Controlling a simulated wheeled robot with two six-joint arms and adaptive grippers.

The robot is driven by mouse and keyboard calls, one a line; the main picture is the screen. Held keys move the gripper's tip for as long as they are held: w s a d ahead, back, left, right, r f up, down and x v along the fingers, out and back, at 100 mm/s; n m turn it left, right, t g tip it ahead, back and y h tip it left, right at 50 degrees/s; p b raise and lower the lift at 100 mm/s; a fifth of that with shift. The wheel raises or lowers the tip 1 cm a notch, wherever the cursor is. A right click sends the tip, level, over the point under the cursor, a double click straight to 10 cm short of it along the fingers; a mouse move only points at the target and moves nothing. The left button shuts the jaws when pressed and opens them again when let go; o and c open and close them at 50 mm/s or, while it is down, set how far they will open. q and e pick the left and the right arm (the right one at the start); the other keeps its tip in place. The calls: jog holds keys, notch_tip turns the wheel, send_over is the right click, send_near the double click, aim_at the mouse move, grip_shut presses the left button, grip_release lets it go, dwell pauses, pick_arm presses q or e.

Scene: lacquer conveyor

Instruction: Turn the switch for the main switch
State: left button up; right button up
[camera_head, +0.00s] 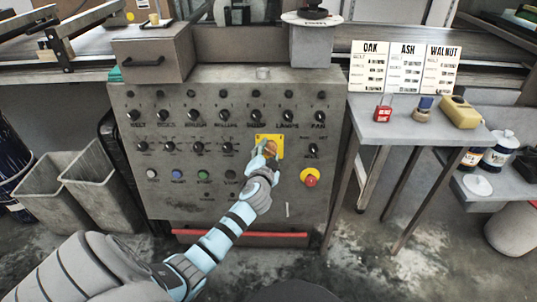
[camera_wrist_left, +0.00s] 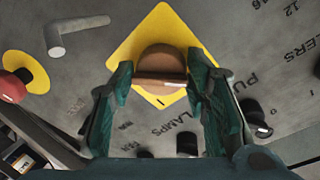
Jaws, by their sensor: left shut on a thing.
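The main switch is an orange-brown rotary knob on a square yellow plate (camera_head: 277,140) at the right of the grey control panel (camera_head: 220,83). In the left wrist view the knob (camera_wrist_left: 160,62) has a raised bar across it, and the plate (camera_wrist_left: 152,27) looks like a diamond. My left gripper (camera_head: 264,153) reaches it from the lower left and hides part of it. In the left wrist view its two green fingers stand on either side of the knob, shut on it. My right gripper is not in view.
Several black knobs (camera_head: 287,116) surround the switch. A red stop button (camera_head: 311,181) on a yellow disc sits just below right, and a small metal lever (camera_head: 287,210) lower down. A side table (camera_head: 400,128) stands right of the panel; grey bins (camera_head: 100,190) stand left.

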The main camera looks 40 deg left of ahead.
pick_arm(q)
jog(key=shift+a+r, duration=0.1)
jog(key=shift+r, duration=0.1)
jog(key=o, duration=1.1)
jog(key=shift+f, duration=0.1)
jog(key=v, duration=1.2)
